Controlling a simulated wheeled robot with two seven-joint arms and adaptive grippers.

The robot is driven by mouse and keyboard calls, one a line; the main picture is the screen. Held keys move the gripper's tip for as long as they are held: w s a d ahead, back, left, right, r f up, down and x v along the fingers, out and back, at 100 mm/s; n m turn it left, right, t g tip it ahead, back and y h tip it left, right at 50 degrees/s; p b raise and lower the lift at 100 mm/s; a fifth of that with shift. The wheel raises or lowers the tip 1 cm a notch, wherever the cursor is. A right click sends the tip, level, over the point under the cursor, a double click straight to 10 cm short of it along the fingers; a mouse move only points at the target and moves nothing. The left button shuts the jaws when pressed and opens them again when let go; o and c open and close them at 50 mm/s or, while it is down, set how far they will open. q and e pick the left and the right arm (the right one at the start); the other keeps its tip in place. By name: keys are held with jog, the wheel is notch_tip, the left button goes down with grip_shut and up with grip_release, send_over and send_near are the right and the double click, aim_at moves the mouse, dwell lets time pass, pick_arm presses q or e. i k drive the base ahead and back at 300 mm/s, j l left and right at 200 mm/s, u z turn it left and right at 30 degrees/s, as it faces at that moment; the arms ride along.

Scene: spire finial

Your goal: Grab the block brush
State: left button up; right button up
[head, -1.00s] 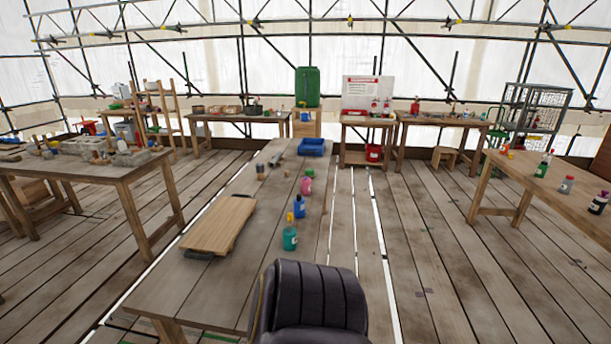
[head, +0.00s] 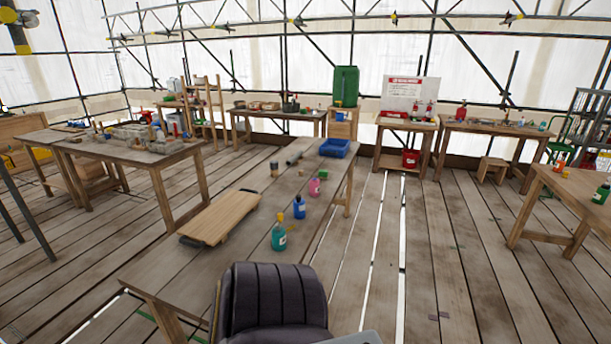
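I cannot make out a block brush for certain in the head view. The long wooden table (head: 190,268) in front of me holds a wooden board (head: 222,217), several bottles, small cups and a blue tray (head: 334,148). The table at the left (head: 92,148) holds grey blocks (head: 133,132) and several small items too small to tell apart. Neither gripper shows in this view, so I cannot see what they hold.
A dark ribbed padded seat-like thing (head: 275,297) stands close in front, beside the long table. Workbenches line the back, with a green tank (head: 346,86) and a red bucket (head: 410,158). Another table (head: 570,195) stands at the right. Plank floor is open between the tables.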

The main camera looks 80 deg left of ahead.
aim_at(323, 174)
jog(key=i+u, duration=0.8)
jog(key=i+j+u, duration=0.1)
jog(key=i+u, duration=0.55)
jog(key=i+j+u, duration=0.1)
jog(key=i+u, duration=0.3)
jog(key=i, duration=0.3)
jog(key=i+l+u, duration=0.15)
jog(key=i+u, duration=0.25)
jog(key=i, duration=0.3)
